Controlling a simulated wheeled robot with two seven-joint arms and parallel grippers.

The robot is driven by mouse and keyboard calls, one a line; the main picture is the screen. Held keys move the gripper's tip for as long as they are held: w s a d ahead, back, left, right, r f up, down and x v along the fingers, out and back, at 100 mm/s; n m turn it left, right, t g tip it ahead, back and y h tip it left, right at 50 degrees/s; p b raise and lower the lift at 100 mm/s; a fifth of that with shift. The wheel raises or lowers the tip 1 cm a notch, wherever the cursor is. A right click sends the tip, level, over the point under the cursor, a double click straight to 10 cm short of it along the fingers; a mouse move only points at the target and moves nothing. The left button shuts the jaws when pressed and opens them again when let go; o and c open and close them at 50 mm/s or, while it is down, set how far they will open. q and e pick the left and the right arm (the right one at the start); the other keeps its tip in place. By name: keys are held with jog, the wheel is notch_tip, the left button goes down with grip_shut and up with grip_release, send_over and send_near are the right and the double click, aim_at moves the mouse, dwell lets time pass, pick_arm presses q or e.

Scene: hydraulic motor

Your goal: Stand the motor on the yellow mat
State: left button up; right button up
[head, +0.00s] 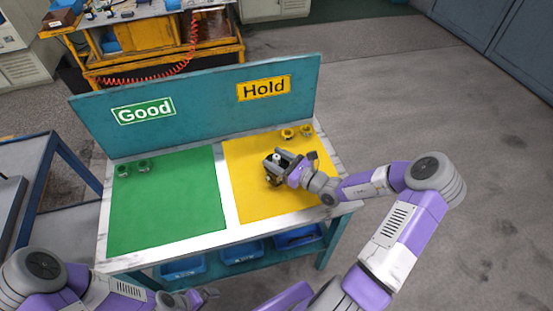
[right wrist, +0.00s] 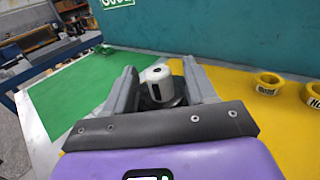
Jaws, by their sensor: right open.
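The motor (head: 271,167) is on the yellow mat (head: 255,205), near the mat's left part. It is a small dark body with a pale cylinder on top. In the right wrist view the motor (right wrist: 158,84) appears upright, its pale end up, between the two fingers. My right gripper (head: 280,166) is open around it, a finger on either side. Its lower body is hidden by the gripper, so contact with the mat cannot be made out fully. My left gripper (head: 204,295) is low at the bottom of the head view, away from the bench; its jaws are unclear.
Two yellow rings (head: 297,132) lie at the back of the yellow mat. Two green rings (head: 134,167) lie on the green mat (head: 165,205). A teal backboard (head: 205,98) with Good and Hold signs stands behind. Blue bins (head: 242,250) sit under the bench.

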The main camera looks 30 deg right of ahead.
jog(key=shift+r, duration=0.15)
jog(key=p+v, duration=0.2)
jog(key=v, duration=1)
jog(key=shift+s, duration=0.1)
